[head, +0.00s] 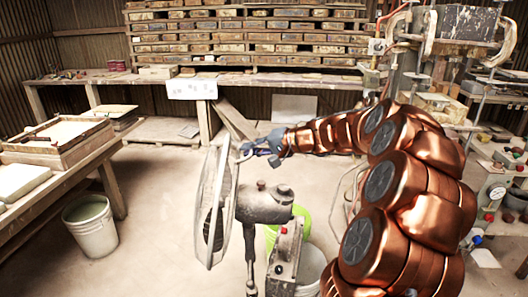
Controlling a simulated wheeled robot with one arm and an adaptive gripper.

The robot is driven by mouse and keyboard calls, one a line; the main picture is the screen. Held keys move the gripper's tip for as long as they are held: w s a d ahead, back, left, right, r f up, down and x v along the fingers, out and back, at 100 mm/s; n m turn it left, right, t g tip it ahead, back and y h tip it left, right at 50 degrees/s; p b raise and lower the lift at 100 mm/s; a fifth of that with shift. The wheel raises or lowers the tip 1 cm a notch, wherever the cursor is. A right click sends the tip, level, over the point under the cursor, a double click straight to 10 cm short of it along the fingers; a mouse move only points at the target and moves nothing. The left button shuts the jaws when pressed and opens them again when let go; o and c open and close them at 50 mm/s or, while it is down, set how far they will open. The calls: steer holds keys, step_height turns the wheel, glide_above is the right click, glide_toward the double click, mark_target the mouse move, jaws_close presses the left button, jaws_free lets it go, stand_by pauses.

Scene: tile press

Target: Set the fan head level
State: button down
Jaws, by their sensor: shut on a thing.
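A grey pedestal fan stands in the middle of the head view. Its round wire-caged fan head (214,205) is seen nearly edge-on and faces left, close to upright with a slight lean. The motor housing (265,204) sits behind the cage on a dark pole, with a control box (287,250) beside it. My copper arm reaches in from the right. My gripper (249,150) is at the upper rim of the cage, shut on the rim. The fingertips are small here, and the exact contact is hard to make out.
A long bench (110,76) runs along the back below stacked tile racks. A wooden table (75,165) with a framed tray stands at the left, with a white bucket (91,225) below. A green bucket (300,222) is close behind the fan. Machinery crowds the right.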

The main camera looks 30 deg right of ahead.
mark_target(233, 150)
steer(key=shift+n+g+h, duration=0.3)
steer(key=shift+g+h, duration=0.3)
steer(key=shift+h, duration=0.1)
steer(key=w+a, duration=0.1)
steer(key=a, duration=0.2)
steer(key=w+a, duration=0.1)
steer(key=shift+w+a+f, duration=0.15)
steer(key=shift+w+f, duration=0.1)
steer(key=shift+w, duration=0.05)
steer(key=c, duration=1.2)
jaws_free()
steer(key=shift+r, duration=0.1)
steer(key=v, duration=1.2)
